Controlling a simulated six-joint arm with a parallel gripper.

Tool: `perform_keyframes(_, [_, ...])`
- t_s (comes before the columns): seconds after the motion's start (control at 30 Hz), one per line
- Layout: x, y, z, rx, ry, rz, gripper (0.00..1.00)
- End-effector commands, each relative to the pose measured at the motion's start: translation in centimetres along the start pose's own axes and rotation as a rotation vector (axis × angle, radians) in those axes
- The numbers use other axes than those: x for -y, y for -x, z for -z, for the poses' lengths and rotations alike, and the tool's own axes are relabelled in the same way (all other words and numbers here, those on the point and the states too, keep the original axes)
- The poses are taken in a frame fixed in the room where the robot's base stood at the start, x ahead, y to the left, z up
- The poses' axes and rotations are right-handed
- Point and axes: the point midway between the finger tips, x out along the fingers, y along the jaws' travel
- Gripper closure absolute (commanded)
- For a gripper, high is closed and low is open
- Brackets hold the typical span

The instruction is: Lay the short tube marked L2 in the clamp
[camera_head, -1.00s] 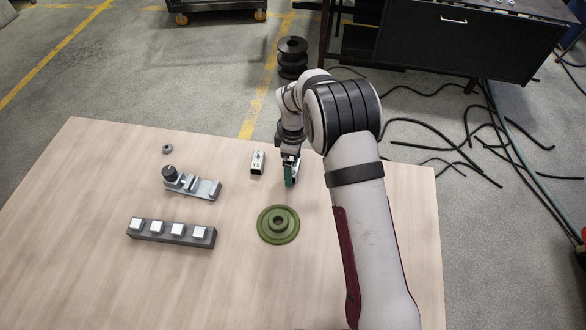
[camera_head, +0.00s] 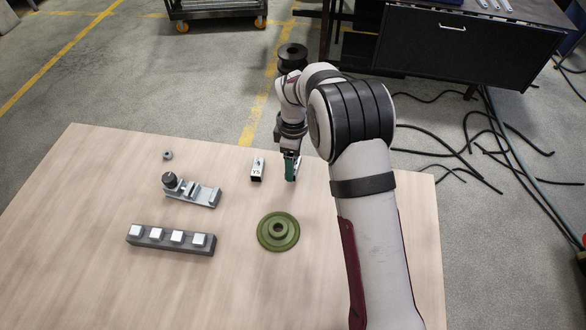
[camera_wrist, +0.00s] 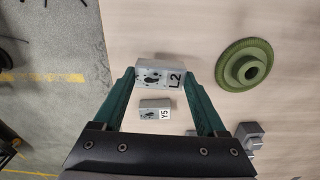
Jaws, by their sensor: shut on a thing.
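My gripper (camera_head: 291,177) is shut on the short grey tube marked L2 (camera_wrist: 160,78), which lies across between its green fingertips in the wrist view. In the head view the fingers and wrist mostly hide this tube. A similar tube marked Y5 (camera_head: 257,169) stands apart on the table, left of my gripper; it also shows in the wrist view (camera_wrist: 154,107), lower than L2. The clamp (camera_head: 205,195), a grey metal fixture with a black knob, lies on the table further left. From these views I cannot tell its jaw gap.
A green flanged disc (camera_head: 278,231) lies below my gripper in the head view. A dark bar with several pale square blocks (camera_head: 171,240) lies at the left front. A small grey nut (camera_head: 168,155) lies behind the clamp. Bare table separates these things.

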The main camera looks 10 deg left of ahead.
Motion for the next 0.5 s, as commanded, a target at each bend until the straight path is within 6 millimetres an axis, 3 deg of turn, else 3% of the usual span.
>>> perform_keyframes(0.3, [0.5,4.4,-7.6,0.0,-0.004,-0.002,0.83])
perform_keyframes(0.5, [0.8,6.3,-10.9,0.001,-0.002,-0.001,0.83])
